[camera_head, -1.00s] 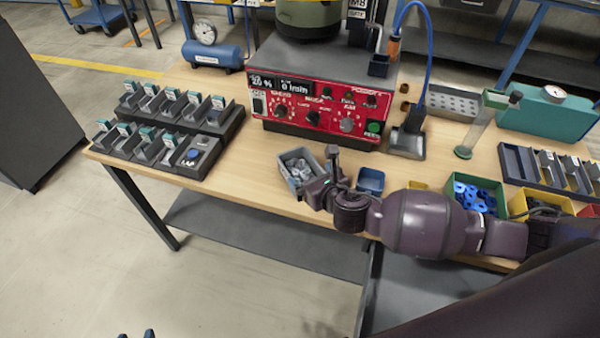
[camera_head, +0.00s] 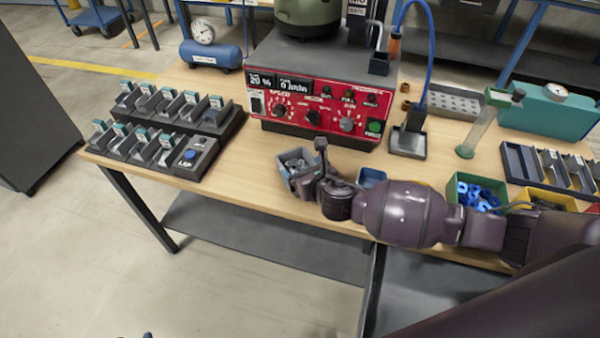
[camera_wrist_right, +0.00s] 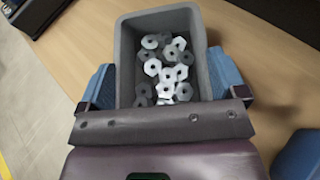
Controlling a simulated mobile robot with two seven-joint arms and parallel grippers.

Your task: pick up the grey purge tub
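The grey purge tub (camera_head: 284,174) stands near the front edge of the table and holds several metal nuts. In the right wrist view the tub (camera_wrist_right: 128,50) fills the space ahead of the palm. My right gripper (camera_head: 310,166) is at the tub's right end. Its blue fingers (camera_wrist_right: 160,82) stand along the outside of two opposite walls, close against them; I cannot tell whether they touch. It looks open around the tub. Only the tips of my left gripper (camera_head: 135,336) show at the bottom edge of the head view, spaced apart and far from the tub.
A blue bin (camera_head: 371,177) stands just right of the tub, partly behind my right arm. A green bin (camera_head: 502,186) with blue parts is further right. The red-fronted feeder unit (camera_head: 318,110) stands behind. The table is clear left of the tub, up to the racks (camera_head: 165,130).

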